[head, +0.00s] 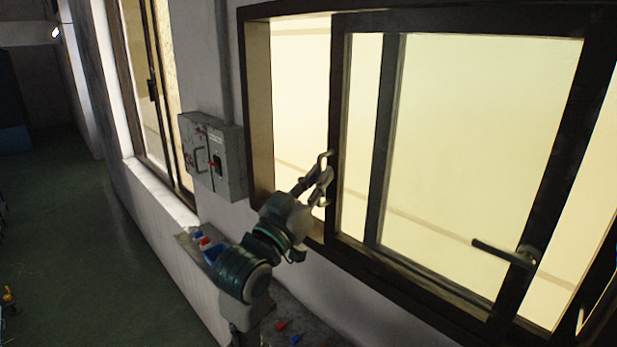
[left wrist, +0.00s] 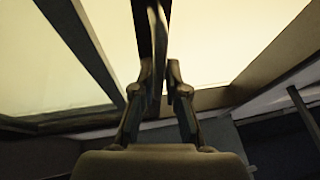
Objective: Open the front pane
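The front pane (head: 480,130) is a large glass sash in a dark frame on the right of the head view. A bright gap lies between its left edge bar (head: 335,100) and the window frame's left side. A lever handle (head: 505,252) sits on its right bar. The exact finger contact is partly hidden. My right gripper is out of view.
A grey electrical box (head: 213,157) hangs on the wall left of the window. Below is a ledge with small red and blue items (head: 205,245). Another dark upright (head: 385,130) stands behind the glass. Green floor (head: 70,230) is open at left.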

